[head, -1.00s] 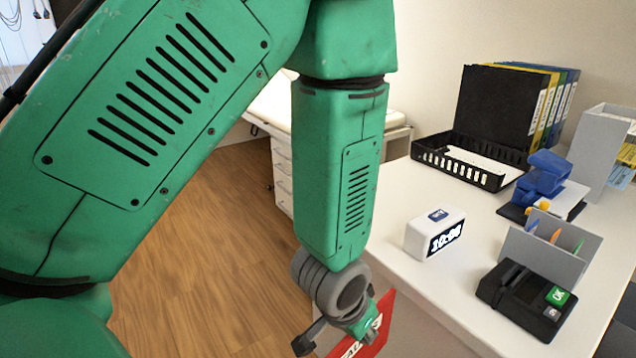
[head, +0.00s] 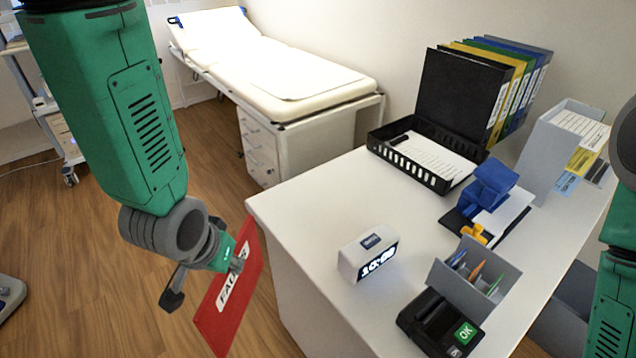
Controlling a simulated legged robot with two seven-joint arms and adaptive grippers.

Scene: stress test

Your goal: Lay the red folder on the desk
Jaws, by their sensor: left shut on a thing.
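My left gripper (head: 232,262) is shut on the red folder (head: 222,308) near its upper part. The folder hangs tilted, with white lettering on its face, left of the desk's near left edge and over the wooden floor. The white desk (head: 315,215) fills the middle and right of the view. My right arm shows at the right edge, but its gripper is out of the picture.
A white digital clock (head: 367,257), a black device with a green OK key (head: 440,325), a grey pen holder (head: 470,285) and a blue stapler-like object (head: 485,190) stand on the desk. A black tray (head: 425,160) and binders (head: 505,85) are behind. The left desk top is clear.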

